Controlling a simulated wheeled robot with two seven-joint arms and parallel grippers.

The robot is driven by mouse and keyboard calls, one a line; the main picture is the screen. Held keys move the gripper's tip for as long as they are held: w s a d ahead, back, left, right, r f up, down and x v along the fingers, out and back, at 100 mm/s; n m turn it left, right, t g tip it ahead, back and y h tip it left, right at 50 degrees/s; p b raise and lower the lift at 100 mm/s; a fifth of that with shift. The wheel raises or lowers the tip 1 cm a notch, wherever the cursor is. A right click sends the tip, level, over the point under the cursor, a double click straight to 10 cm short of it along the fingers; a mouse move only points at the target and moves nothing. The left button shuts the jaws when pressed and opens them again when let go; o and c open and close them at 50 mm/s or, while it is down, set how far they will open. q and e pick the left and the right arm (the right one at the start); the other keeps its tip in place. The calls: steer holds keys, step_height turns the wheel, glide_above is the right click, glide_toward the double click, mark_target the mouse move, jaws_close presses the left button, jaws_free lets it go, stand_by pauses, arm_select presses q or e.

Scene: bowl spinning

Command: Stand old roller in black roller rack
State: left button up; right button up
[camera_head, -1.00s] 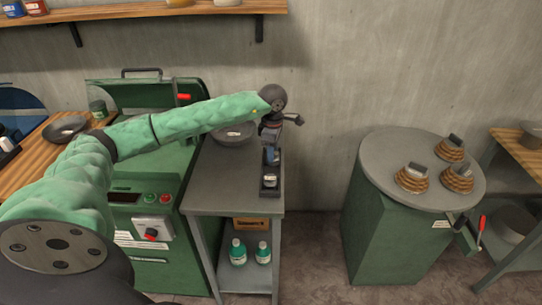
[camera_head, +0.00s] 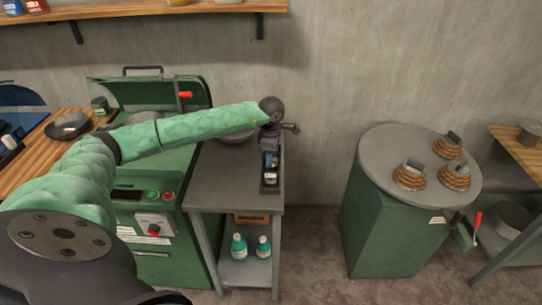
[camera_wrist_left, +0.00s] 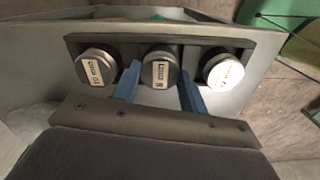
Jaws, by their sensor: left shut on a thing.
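The black roller rack (camera_head: 270,188) stands on the right edge of the grey side table. In the left wrist view the rack (camera_wrist_left: 120,40) shows as a long dark tray with three round metal-capped rollers in a row. The middle roller (camera_wrist_left: 160,69) sits between the blue fingers of my left gripper (camera_wrist_left: 160,92), which is shut on it. It looks upright and in line with its neighbours. The left roller (camera_wrist_left: 96,68) and right roller (camera_wrist_left: 222,70) stand beside it. Their labels are too small to read surely. In the head view my left gripper (camera_head: 270,158) is over the rack. My right gripper is out of view.
The grey side table (camera_head: 220,185) has a dark bowl (camera_head: 234,138) behind my arm and green bottles on its lower shelf. A green machine (camera_head: 165,205) stands left of it. A round-topped green stand (camera_head: 385,170) with several coiled pieces is at the right.

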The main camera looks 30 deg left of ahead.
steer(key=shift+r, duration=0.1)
arm_select(q)
steer(key=o, duration=1.3)
steer(key=shift+o, duration=0.2)
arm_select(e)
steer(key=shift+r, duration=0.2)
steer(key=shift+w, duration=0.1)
